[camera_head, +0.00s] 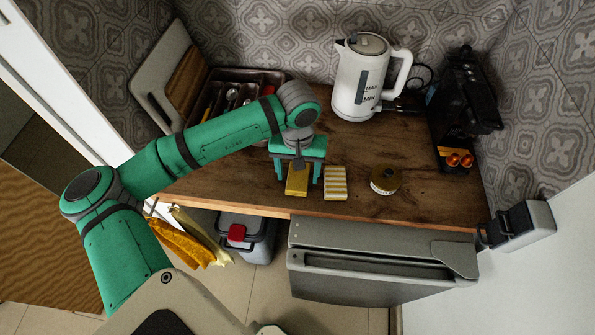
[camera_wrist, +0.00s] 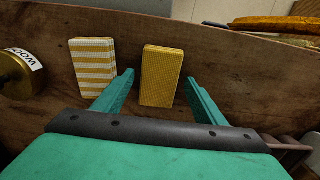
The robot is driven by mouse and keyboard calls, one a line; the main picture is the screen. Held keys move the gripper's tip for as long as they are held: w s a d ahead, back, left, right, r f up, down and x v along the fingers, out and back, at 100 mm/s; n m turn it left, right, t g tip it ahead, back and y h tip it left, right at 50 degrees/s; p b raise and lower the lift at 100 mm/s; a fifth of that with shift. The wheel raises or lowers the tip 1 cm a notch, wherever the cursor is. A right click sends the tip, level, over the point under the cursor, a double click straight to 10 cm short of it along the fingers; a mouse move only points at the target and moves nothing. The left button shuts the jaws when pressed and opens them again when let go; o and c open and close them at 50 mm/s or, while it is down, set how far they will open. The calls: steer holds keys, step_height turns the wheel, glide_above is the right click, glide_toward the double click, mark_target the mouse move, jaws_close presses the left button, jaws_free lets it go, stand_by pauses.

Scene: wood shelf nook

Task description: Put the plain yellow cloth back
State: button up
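The plain yellow cloth (camera_head: 296,184) is a small folded block near the front edge of the wooden counter. It also shows in the wrist view (camera_wrist: 161,78), lying between the two green fingers. My gripper (camera_head: 297,180) is open above the counter, with one finger on each side of the cloth and visible gaps between. In the wrist view my gripper (camera_wrist: 160,77) shows nothing held. A folded yellow-and-white striped cloth (camera_head: 336,183) lies just right of the plain one; in the wrist view it is on the left (camera_wrist: 93,68).
A round tin (camera_head: 385,180) stands right of the striped cloth. A white kettle (camera_head: 368,80), black coffee machine (camera_head: 463,110) and cutlery tray (camera_head: 275,75) are behind. Below the counter are hanging yellow towels (camera_head: 180,240), a grey bin (camera_head: 258,235) and an appliance door (camera_head: 375,265).

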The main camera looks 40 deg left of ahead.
mark_target(298, 175)
step_height(298, 175, up, 12)
steer(key=shift+r, duration=0.15)
stand_by(0.6)
steer(key=shift+w, duration=0.2)
steer(key=shift+s, duration=0.1)
